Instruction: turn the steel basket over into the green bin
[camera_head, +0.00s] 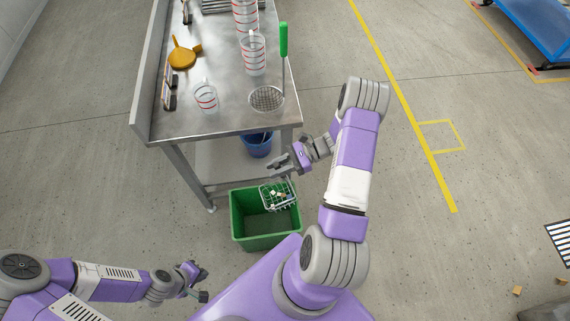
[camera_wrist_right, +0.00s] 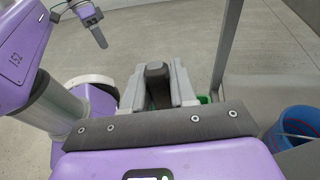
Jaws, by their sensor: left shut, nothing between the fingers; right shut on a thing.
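The green bin (camera_head: 240,225) stands on the floor in front of the steel table in the head view. The steel basket (camera_head: 279,196), a small wire-mesh one with several small pale pieces in it, hangs over the bin's right rear part. My right gripper (camera_head: 279,167) is shut on the basket at its far side, above the bin. In the right wrist view its fingers (camera_wrist_right: 158,88) hide the basket, and only a sliver of green shows beside them. My left gripper (camera_head: 202,282) is shut and empty, to the lower left of the bin.
The steel table (camera_head: 225,117) behind the bin bears measuring jugs (camera_head: 205,97), a round mesh strainer (camera_head: 266,99) with a green handle and a mustard-coloured item (camera_head: 182,57). A blue bucket (camera_head: 257,147) stands beneath it. Floor to the left is clear.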

